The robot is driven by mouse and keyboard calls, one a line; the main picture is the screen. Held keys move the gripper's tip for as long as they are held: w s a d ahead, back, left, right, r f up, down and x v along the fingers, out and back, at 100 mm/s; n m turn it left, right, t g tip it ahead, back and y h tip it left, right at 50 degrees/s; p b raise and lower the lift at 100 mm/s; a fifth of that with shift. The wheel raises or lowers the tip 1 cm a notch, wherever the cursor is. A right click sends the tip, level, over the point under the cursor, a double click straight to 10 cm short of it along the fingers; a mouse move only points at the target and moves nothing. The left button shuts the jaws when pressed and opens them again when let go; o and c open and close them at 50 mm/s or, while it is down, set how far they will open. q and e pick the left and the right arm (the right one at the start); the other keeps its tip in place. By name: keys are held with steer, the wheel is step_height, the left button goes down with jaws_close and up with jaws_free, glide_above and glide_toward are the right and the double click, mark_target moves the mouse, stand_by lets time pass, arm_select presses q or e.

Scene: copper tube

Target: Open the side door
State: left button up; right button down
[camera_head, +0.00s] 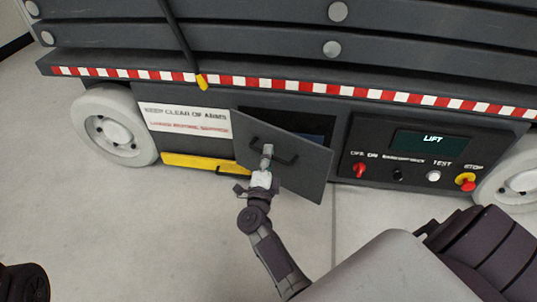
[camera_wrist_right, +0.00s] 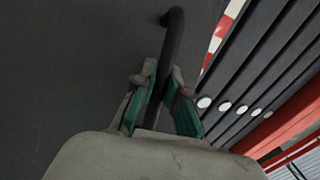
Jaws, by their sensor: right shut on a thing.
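The grey side door (camera_head: 305,172) in the lift's lower side stands partly open, swung outward, with a dark opening (camera_head: 300,121) showing behind its top edge. My right gripper (camera_head: 267,158) is at the door's dark bar handle (camera_head: 287,157). In the right wrist view, the gripper's green-padded fingers (camera_wrist_right: 162,100) sit on both sides of the handle bar (camera_wrist_right: 173,45), shut on it. The door's flat face (camera_wrist_right: 70,70) fills the left of that view. My left gripper is not in view; only a dark part of my own body shows at the lower left of the head view.
Right of the door is a control panel (camera_head: 400,160) with a red switch (camera_head: 359,170) and a stop button (camera_head: 465,181). A yellow bar (camera_head: 195,162) lies left of the door, below a white warning sign (camera_head: 186,118). A wheel (camera_head: 114,124) stands farther left. The floor in front is clear.

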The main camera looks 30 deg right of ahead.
steer(key=shift+d, duration=0.1)
steer(key=c, duration=1.2)
jaws_free()
